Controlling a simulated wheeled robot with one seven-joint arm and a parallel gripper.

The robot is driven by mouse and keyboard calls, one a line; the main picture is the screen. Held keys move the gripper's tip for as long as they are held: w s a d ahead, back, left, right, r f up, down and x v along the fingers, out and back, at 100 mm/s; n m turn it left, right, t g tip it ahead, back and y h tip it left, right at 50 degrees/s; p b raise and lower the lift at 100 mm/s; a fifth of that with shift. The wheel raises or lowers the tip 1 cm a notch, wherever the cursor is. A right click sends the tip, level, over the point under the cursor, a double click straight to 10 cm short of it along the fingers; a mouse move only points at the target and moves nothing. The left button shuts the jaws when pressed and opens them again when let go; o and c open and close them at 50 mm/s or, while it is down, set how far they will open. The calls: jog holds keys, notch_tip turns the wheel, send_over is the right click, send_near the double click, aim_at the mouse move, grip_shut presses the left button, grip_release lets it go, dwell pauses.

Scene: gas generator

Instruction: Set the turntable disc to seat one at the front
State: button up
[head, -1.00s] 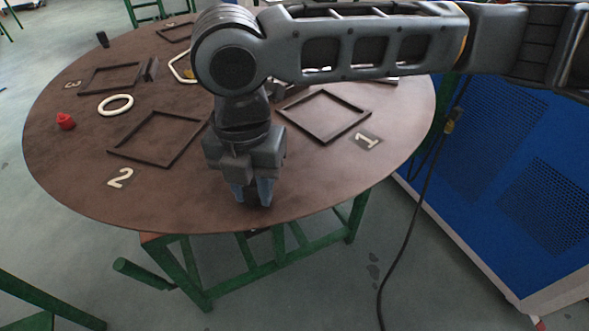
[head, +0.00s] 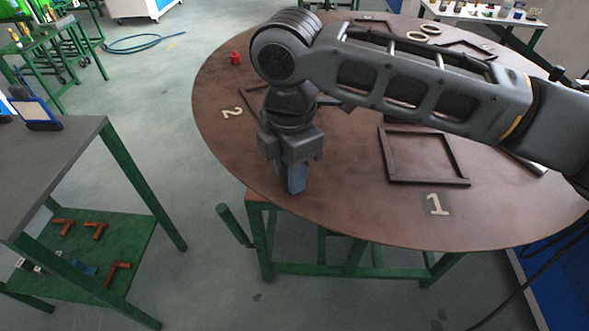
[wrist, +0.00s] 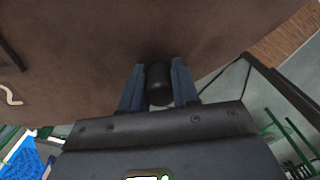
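The turntable disc (head: 340,205) is a large round brown top on a green frame. Square outline frames and pale numbers lie on it. The number 1 plate (head: 437,204) and its seat frame (head: 425,182) are right of my gripper, near the disc's near edge. The number 2 (head: 232,112) is to the left, its seat partly hidden by my arm. My gripper (head: 291,180) points down at the near edge, between seats one and two. In the wrist view, my fingers (wrist: 158,88) are closed on both sides of a dark upright knob (wrist: 159,80) at the rim.
A red piece (head: 236,57) and pale rings (head: 430,30) rest on the disc. A grey-topped bench (head: 60,150) with a lower shelf of pipe fittings stands left. A blue cabinet (head: 560,280) is at lower right. Floor between bench and disc is clear.

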jog(key=o, duration=0.5)
jog(key=shift+d, duration=0.1)
jog(key=shift+r+b, duration=0.45)
jog(key=shift+r, duration=3.5)
jog(key=shift+f, duration=0.1)
